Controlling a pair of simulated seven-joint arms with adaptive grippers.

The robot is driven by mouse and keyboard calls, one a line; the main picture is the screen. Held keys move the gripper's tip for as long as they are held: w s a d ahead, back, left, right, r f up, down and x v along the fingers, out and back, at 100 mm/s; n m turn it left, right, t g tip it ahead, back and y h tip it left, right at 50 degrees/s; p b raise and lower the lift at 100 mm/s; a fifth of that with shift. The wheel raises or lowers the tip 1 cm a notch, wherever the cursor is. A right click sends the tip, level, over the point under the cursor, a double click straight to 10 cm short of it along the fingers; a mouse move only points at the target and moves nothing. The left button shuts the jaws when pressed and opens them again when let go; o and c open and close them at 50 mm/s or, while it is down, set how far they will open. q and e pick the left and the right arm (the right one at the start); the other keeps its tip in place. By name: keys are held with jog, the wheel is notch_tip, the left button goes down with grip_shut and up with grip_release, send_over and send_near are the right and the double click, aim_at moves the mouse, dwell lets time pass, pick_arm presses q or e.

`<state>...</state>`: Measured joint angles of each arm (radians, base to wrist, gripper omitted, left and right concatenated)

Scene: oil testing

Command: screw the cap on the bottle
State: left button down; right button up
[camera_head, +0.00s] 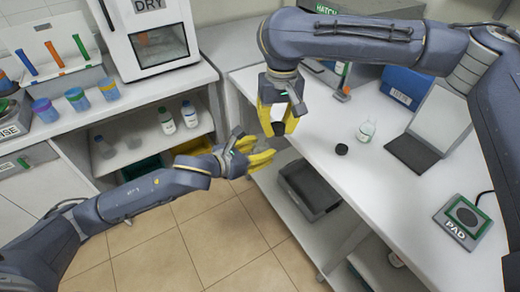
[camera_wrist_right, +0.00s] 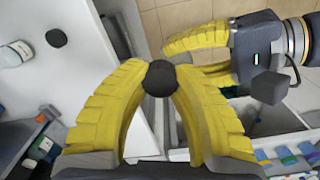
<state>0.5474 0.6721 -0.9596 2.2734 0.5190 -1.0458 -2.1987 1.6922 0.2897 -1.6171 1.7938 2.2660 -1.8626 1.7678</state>
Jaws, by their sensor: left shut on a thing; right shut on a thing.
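My right gripper (camera_head: 278,128) points down above the gap beside the right table, shut on a small black cap (camera_wrist_right: 159,78). The cap sits between its yellow fingertips in the wrist view. My left gripper (camera_head: 264,158) is just below and to the left, its yellow fingers pointing right. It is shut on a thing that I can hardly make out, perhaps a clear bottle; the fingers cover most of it. The left gripper also shows in the right wrist view (camera_wrist_right: 198,58). The held cap appears apart from the left gripper's fingers.
A clear bottle (camera_head: 366,131) and a loose black cap (camera_head: 341,149) stand on the right table (camera_head: 375,205). A dark laptop-like device (camera_head: 412,153) and a pad (camera_head: 464,219) are farther right. A grey bin (camera_head: 309,190) is on the shelf below. Bottles stand on the left shelf.

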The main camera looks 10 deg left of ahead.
aim_at(261, 138)
jog(key=shift+n, duration=0.7)
jog(key=a, duration=0.1)
jog(key=a+r, duration=0.1)
jog(key=a, duration=0.1)
jog(key=w+a, duration=0.1)
jog(key=shift+a+r, duration=0.25)
jog(key=shift+a, duration=0.05)
jog(key=shift+w+d, duration=0.1)
jog(key=shift+w, duration=0.2)
jog(key=shift+s+n, duration=0.1)
jog(key=shift+n, duration=0.3)
jog(key=shift+f, duration=2)
jog(key=shift+f, duration=0.15)
jog(key=shift+f, duration=0.75)
jog(key=shift+f, duration=0.55)
